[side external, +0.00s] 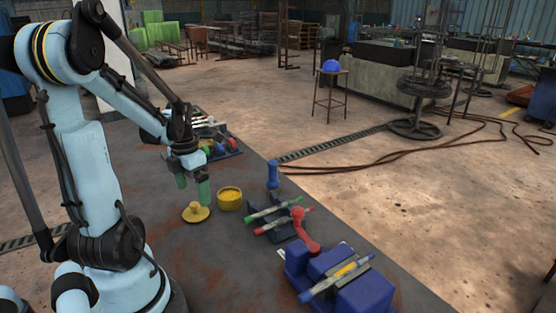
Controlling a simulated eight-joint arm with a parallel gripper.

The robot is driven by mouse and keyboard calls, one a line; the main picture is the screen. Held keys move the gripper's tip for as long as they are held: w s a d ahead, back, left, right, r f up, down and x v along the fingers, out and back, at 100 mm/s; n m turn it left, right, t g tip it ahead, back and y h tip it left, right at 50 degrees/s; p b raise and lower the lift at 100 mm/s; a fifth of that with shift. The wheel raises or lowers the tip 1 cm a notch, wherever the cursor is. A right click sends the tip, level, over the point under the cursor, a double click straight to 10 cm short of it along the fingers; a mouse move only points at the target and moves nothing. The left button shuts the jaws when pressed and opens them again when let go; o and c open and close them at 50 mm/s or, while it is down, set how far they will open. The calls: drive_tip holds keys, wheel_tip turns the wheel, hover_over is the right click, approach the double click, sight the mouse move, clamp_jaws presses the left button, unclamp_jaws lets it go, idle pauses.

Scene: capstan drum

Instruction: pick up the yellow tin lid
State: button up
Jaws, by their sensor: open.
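The yellow tin lid (196,212) lies on the dark table, a flat disc with a raised knob in its middle. The round yellow tin (230,199) stands just right of it, apart from it, with its open top showing. My gripper (193,191) has green fingertips, points down and is open. It hangs above and slightly behind the lid, not visibly touching it. Nothing shows between the fingers.
A blue upright piece (272,175) stands right of the tin. Green and red tools lie on a dark rack (270,228), with a red handled object (305,232) beside it. Blue blocks (345,280) sit at the front right. Another tray (222,149) with coloured items is behind my gripper.

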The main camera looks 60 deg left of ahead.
sight(194, 203)
drive_tip(key=shift+s+f, duration=0.1)
drive_tip(key=shift+f, duration=2.8)
drive_tip(key=c, duration=1)
drive_tip(key=shift+c, duration=0.2)
drive_tip(key=shift+r, duration=0.15)
